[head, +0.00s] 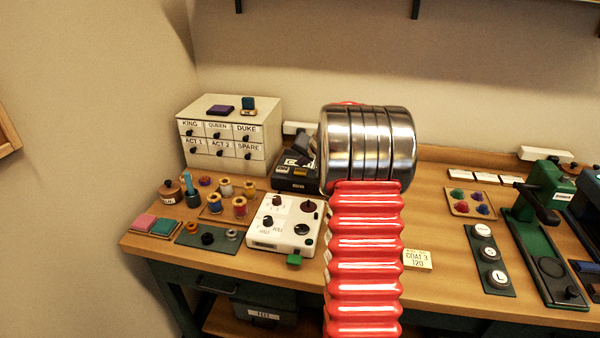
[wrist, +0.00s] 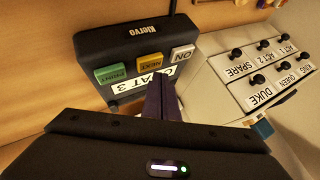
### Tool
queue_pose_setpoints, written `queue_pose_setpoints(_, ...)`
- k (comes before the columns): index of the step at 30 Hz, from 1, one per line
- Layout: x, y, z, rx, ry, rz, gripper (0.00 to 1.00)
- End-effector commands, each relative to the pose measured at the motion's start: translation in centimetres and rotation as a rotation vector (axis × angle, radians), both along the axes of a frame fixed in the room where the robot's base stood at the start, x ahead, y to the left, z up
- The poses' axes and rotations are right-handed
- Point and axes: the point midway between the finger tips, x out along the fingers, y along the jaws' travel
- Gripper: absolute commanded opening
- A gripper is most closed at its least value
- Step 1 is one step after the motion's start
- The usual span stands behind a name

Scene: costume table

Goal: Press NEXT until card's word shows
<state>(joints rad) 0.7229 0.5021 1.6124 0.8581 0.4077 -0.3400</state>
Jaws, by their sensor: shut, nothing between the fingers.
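The dark label machine (wrist: 130,42) fills the upper middle of the wrist view, with a green PRINT button (wrist: 114,73), a yellow NEXT button (wrist: 149,60) and a pale ON button (wrist: 182,53). Its white word strip (wrist: 130,85) seems to read "COAT 3", partly covered by my fingers. My gripper (wrist: 157,86) is shut and empty, its tips just by NEXT; I cannot tell whether they touch it. The yellow card (head: 417,259) reads "COAT 3" and "120".
A drawer cabinet (head: 226,135) stands behind left of the machine; it is at right in the wrist view (wrist: 262,75). A white control box (head: 287,224) and thread spools (head: 240,206) are in front. A green press (head: 540,215) stands at right.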

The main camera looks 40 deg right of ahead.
Motion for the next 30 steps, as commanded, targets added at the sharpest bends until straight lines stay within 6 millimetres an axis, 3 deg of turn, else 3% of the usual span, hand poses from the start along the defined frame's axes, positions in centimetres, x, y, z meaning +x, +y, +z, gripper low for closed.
queue_pose_setpoints(10, 0.0, 0.0, 0.5, -0.002, -0.001, 0.001, 0.00)
queue_pose_setpoints(30, 0.0, 0.0, 4.9, 0.000, -0.001, 0.001, 0.00)
